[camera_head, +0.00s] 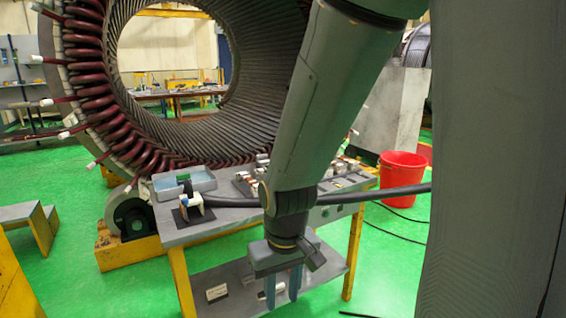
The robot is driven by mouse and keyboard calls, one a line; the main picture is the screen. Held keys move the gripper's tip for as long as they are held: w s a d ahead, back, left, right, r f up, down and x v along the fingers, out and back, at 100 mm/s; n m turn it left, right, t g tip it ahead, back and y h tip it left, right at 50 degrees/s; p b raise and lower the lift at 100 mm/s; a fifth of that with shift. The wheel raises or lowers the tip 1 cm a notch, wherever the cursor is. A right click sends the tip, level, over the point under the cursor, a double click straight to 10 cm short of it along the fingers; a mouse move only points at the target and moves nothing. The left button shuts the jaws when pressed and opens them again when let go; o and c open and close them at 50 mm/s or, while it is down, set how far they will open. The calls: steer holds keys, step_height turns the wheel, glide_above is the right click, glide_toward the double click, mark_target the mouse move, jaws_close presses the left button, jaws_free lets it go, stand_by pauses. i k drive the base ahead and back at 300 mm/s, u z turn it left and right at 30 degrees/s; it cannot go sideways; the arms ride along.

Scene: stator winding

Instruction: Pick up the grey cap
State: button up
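My gripper (283,290) hangs in front of the work table (225,222), pointing down, with its fingertips at about the height of the lower shelf in the picture. Its two blue-grey fingers are apart, and I see nothing held between them. I cannot single out a grey cap. Several small white, copper and grey pieces (243,181) lie on the table top behind my arm, too small to tell apart. My arm hides part of the table top.
A grey-blue tray (203,181) and a pale block (193,209) on a dark pad stand at the table's left. The lower shelf (240,302) bears a small white box (217,292). A large stator (85,85) stands behind. A red bucket (402,172) is at right.

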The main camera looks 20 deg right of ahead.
mark_target(262, 160)
steer(key=z, duration=0.65)
steer(key=i, duration=1.45)
steer(key=u, duration=0.35)
steer(key=k, duration=0.55)
steer(key=z, duration=1.3)
steer(key=i, duration=1)
steer(key=u, duration=1.85)
